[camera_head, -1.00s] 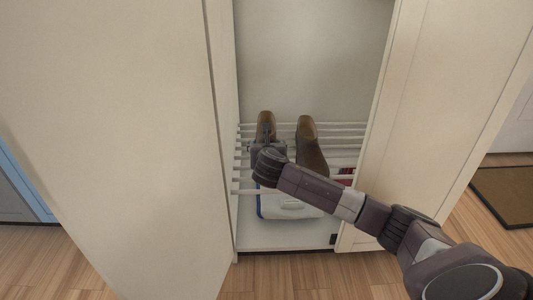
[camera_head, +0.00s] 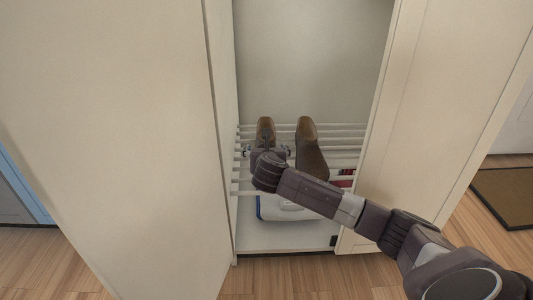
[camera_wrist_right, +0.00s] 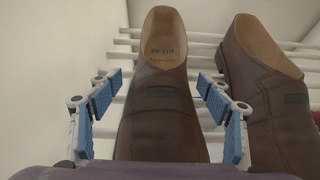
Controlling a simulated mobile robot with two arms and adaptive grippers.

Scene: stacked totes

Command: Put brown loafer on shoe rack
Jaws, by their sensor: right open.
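Two brown loafers rest side by side on the white-barred shoe rack (camera_head: 340,126) inside the cabinet. The left brown loafer (camera_head: 265,130) also shows in the right wrist view (camera_wrist_right: 160,110), sole down, with its tan insole opening facing me. My right gripper (camera_wrist_right: 160,82) is open, its blue-padded fingers on either side of this loafer with visible gaps. It also shows in the head view (camera_head: 267,152), partly covering the loafer's near end. The right brown loafer (camera_head: 310,152) stands just right of it, also in the wrist view (camera_wrist_right: 270,95). My left gripper is out of view.
A white and blue item (camera_head: 285,208) lies below the rack on the cabinet floor. Something red (camera_head: 346,178) shows under the rack at the right. Cabinet doors (camera_head: 130,130) stand open on both sides, leaving a narrow opening. Space above the rack is clear.

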